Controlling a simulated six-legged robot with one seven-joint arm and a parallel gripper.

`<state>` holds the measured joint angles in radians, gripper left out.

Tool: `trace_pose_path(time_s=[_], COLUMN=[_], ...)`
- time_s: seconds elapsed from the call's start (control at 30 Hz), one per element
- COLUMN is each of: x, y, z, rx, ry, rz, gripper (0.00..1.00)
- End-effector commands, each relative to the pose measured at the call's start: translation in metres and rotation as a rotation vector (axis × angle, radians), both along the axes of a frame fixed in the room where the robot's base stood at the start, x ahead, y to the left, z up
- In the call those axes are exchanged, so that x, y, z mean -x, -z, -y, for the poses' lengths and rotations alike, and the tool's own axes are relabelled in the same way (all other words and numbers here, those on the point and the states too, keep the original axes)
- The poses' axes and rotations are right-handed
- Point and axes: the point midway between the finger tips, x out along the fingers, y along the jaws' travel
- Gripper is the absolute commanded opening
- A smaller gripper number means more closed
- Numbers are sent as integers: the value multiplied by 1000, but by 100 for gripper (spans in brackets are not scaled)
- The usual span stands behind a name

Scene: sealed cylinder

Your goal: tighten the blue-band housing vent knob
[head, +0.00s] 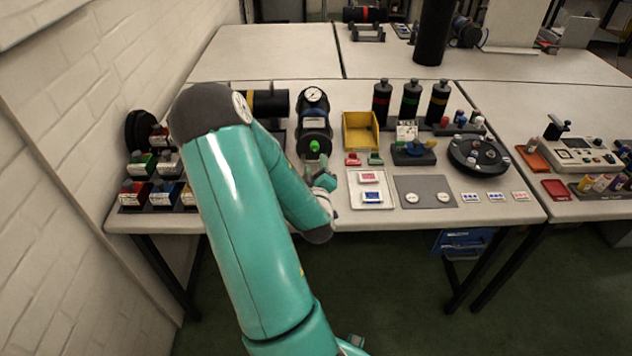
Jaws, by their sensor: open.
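A black housing (314,132) with a round white-faced gauge on top stands near the middle of the near table.
A yellow-band cylinder (268,104) lies left of the housing, partly behind my arm. A yellow bin (360,131) stands to the right, with red and green small parts before it. A white tray (371,188) and grey mat (425,191) lie at the front. Several colored boxes stand left.

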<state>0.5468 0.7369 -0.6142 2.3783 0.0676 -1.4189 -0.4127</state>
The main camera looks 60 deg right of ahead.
Motion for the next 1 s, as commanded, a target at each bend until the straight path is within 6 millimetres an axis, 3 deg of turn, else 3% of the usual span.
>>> trace_pose_path(time_s=[0.1, 0.33, 1.0], x=[13, 27, 29], y=[1, 0, 0], z=[-24, -53, -58], rx=[-3, -1, 1], ry=[1, 1, 1], rz=[-1, 0, 0], gripper=[45, 45, 45])
